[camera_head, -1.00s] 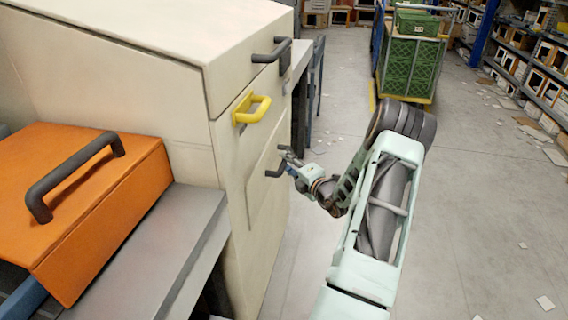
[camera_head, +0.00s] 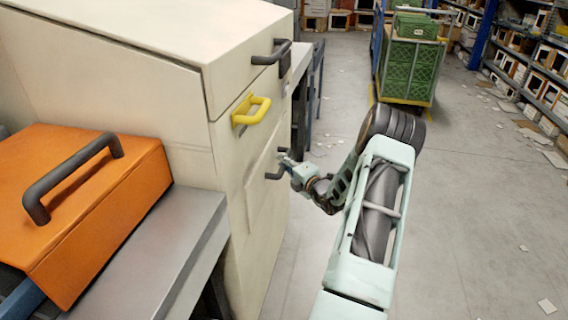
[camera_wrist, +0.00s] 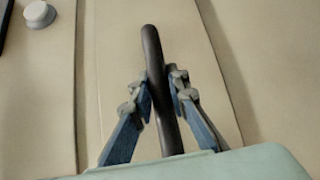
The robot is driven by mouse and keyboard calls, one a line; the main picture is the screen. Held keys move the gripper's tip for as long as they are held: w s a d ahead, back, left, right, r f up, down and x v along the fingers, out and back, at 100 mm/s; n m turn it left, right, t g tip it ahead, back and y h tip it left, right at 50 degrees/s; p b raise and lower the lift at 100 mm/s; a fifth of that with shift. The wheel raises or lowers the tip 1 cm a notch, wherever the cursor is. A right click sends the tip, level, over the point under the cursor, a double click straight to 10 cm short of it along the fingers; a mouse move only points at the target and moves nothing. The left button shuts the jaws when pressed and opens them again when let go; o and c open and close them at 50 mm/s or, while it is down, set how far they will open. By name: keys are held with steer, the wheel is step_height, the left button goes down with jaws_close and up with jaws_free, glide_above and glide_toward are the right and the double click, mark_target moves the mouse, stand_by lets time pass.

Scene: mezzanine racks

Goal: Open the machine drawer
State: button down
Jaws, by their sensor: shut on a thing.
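The machine (camera_head: 190,110) is a large cream cabinet at the left in the head view. Its drawer front (camera_head: 262,185) is a raised panel low on the side face, with a dark bar handle (camera_head: 275,174). My gripper (camera_head: 283,158) is at this handle. In the wrist view the dark handle (camera_wrist: 152,50) runs between the two blue-grey fingers of my gripper (camera_wrist: 160,88), which are closed in on it from both sides. The drawer front looks nearly flush with the face; any small gap is hard to tell.
A yellow handle (camera_head: 251,110) and another dark handle (camera_head: 271,51) sit higher on the machine. An orange box (camera_head: 120,190) with a dark handle rests on a grey ledge (camera_head: 165,255) at the left. Green crates on a trolley (camera_head: 408,70) stand behind. The floor at the right is mostly open.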

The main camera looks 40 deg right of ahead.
steer(key=s+d+p, duration=0.3)
steer(key=s+d, duration=1.3)
steer(key=s, duration=0.3)
steer(key=shift+s+d, duration=0.3)
steer(key=shift+d, duration=0.05)
steer(key=c, duration=1.8)
jaws_free()
steer(key=shift+c, duration=0.2)
steer(key=s+a+r, duration=0.1)
steer(key=s, duration=1)
steer(key=shift+s+r, duration=0.3)
steer(key=shift+s, duration=0.1)
